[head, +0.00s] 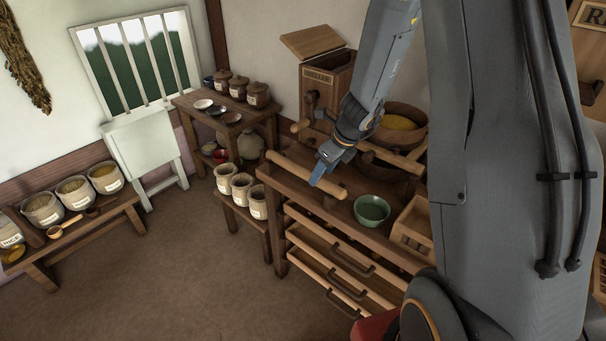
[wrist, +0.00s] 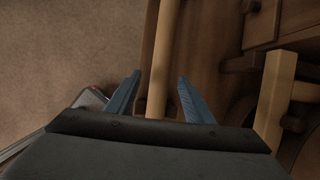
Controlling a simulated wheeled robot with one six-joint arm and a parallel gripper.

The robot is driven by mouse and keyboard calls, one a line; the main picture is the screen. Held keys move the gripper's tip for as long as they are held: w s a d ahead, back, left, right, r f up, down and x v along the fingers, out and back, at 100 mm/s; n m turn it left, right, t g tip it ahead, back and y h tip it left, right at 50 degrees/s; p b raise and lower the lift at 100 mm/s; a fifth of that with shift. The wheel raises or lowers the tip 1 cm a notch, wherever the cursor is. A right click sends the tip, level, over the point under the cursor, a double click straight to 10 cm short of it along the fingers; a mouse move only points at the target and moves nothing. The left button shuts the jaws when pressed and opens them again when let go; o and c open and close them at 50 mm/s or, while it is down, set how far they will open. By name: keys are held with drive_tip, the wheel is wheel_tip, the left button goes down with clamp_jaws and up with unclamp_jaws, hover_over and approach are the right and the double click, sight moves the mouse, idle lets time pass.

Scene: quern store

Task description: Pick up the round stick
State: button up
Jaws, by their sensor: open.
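The round stick (head: 287,166) is a pale wooden rod lying along the front edge of the dark wooden workbench (head: 275,185). In the head view my gripper (head: 319,181) reaches down at the stick, and its blue fingers cover part of it. In the wrist view the stick (wrist: 161,60) runs lengthwise between the two open fingertips (wrist: 160,78) of my gripper.
A second pale bar (head: 300,127) lies farther back, partly behind my arm; a square-sided bar (wrist: 276,105) shows right in the wrist view. A green bowl (head: 371,209) and a wooden box (head: 411,230) stand to the right. A wooden bowl of yellow grain (head: 401,122) is behind.

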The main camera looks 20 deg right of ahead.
drive_tip(key=shift+x, duration=1.35)
drive_tip(key=shift+d, duration=0.1)
clamp_jaws()
